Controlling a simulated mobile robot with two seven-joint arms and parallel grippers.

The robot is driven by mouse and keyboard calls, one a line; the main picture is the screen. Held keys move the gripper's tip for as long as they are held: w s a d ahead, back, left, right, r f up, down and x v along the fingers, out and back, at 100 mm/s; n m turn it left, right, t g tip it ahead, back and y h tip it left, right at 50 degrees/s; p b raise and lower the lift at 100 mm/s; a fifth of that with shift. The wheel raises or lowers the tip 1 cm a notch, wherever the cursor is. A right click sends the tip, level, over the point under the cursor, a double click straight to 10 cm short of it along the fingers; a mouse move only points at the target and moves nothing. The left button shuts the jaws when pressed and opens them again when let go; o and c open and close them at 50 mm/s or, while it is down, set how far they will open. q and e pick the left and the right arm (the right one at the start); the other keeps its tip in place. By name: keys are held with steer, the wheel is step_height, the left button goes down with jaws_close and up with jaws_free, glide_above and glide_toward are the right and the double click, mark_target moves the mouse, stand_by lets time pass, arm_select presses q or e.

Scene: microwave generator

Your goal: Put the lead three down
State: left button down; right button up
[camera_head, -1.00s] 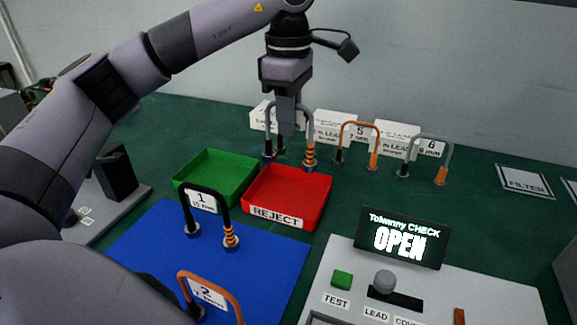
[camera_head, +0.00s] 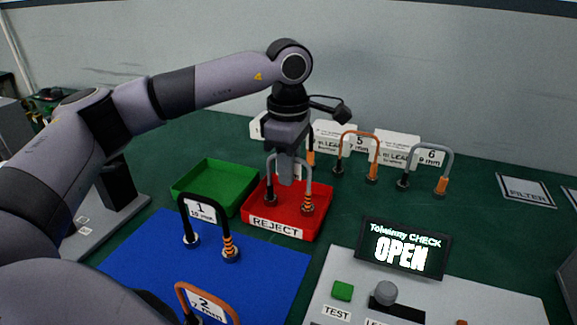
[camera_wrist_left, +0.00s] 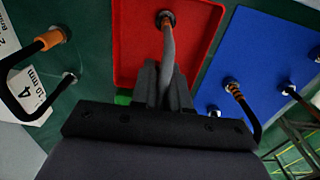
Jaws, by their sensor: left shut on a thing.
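My left gripper (camera_head: 287,177) is shut on the top of a grey arched lead (camera_head: 309,183), which has one black foot and one orange-sleeved foot. No number shows on this lead. It stands upright within the red REJECT tray (camera_head: 265,227), its feet low over or on the tray floor; I cannot tell whether they touch. In the left wrist view the grey lead (camera_wrist_left: 168,50) runs up from between the jaws over the red tray (camera_wrist_left: 135,25). My right gripper is not in view.
A green tray (camera_head: 187,189) adjoins the red one at left. Leads 1 (camera_head: 205,198) and 2 (camera_head: 208,291) stand on the blue mat (camera_head: 150,255). More leads stand behind: orange (camera_head: 358,134) and grey (camera_head: 433,150). A check panel (camera_head: 403,247) reads OPEN.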

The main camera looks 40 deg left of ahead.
arm_select(q)
steer(key=c, duration=1.1)
jaws_free()
step_height(320, 180, up, 12)
steer(key=shift+r+p, duration=0.15)
steer(key=shift+p, duration=0.5)
